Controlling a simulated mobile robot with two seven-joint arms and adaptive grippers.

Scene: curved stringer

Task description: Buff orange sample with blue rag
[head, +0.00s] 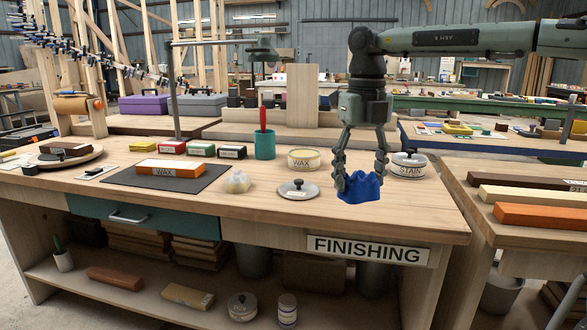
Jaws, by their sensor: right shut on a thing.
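The blue rag (360,188) is bunched between the fingertips of my right gripper (360,174), which is shut on it. The gripper points down over the right part of the finishing bench (330,212); I cannot tell whether the rag touches the top. An orange block with a WAX label (171,168) lies on a dark mat (205,181) at the left of the bench, well left of the rag. Another orange block (540,217) lies on the bench at the right edge. My left gripper is not in view.
A jar lid (298,189), a whitish lump (238,182), a wax tin (304,160) and a teal cup (265,146) stand between mat and rag. A stain tin (409,165) stands just right of my right gripper. Small boxes (201,149) line the back.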

